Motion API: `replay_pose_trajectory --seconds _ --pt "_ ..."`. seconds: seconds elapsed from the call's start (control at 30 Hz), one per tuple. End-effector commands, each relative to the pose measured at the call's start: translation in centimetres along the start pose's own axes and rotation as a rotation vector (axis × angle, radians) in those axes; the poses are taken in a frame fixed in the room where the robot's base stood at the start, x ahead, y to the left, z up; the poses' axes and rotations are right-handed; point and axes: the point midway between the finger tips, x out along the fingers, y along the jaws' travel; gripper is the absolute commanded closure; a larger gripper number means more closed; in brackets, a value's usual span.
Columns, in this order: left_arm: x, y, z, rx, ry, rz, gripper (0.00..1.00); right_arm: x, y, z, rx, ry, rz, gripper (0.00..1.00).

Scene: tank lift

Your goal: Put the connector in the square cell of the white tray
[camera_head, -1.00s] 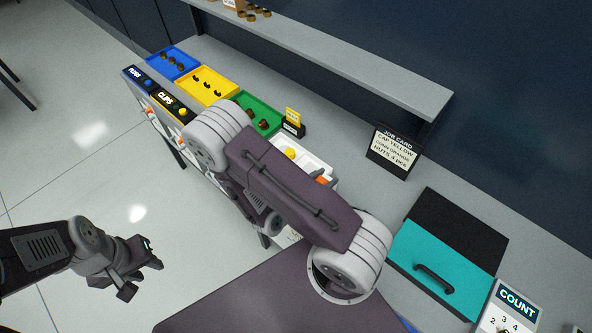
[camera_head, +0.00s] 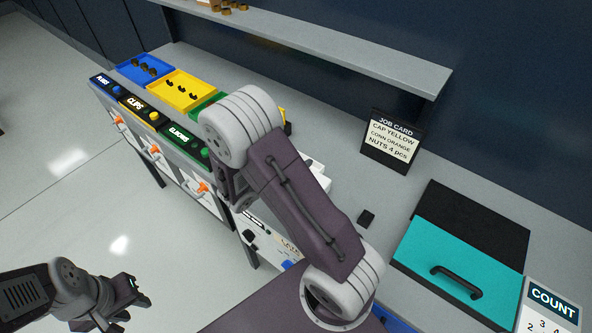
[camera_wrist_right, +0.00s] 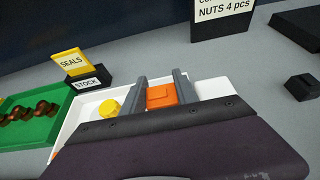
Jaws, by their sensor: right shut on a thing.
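The white tray (camera_head: 318,172) is mostly hidden behind my right arm in the head view; it also shows in the right wrist view (camera_wrist_right: 76,122). A yellow cap (camera_wrist_right: 108,107) lies in its left part. My right gripper (camera_wrist_right: 161,88) has its two fingers on either side of the orange connector (camera_wrist_right: 161,96) and is shut on it, over the tray. I cannot tell how high it is held, and the cell beneath is hidden. In the head view the right fingertips are hidden by the arm. My left gripper (camera_head: 120,300) is empty over the floor, its fingers apart.
Left of the white tray are green (camera_wrist_right: 25,122), yellow (camera_head: 183,92) and blue (camera_head: 145,70) trays. A SEALS sign (camera_wrist_right: 69,62) stands behind. A small dark block (camera_head: 366,218), job card (camera_head: 390,140) and teal case (camera_head: 455,262) are on the right. A shelf overhangs the back.

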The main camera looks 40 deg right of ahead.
Motion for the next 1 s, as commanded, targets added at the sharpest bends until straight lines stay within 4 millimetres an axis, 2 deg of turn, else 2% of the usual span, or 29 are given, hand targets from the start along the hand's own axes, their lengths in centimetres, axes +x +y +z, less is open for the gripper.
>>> replay_pose_trajectory --seconds 0.1,0.27,0.5,0.9,0.93,1.0 --pt "-0.1 0.0 0.0 0.0 0.0 0.0 0.66 0.9 1.3 -0.5 -0.001 0.0 0.0 1.0" --pt "-0.1 0.0 0.0 0.0 0.0 0.0 0.66 1.2 1.6 -0.8 -0.001 0.0 0.001 1.0" --pt "0.0 0.0 0.0 0.0 -0.001 0.0 0.66 2.6 1.6 -4.2 -0.003 0.0 0.0 1.0" --pt "0.5 0.0 0.1 0.0 -0.001 0.0 0.66 2.9 1.6 -4.9 0.0 0.0 0.001 1.0" --pt "0.4 0.0 0.1 0.0 -0.001 0.0 0.66 2.8 1.6 -4.8 0.0 0.0 0.001 0.56" --pt "0.3 0.0 0.1 0.0 -0.001 0.0 0.66 2.8 1.6 -4.7 0.0 0.0 0.001 0.43"
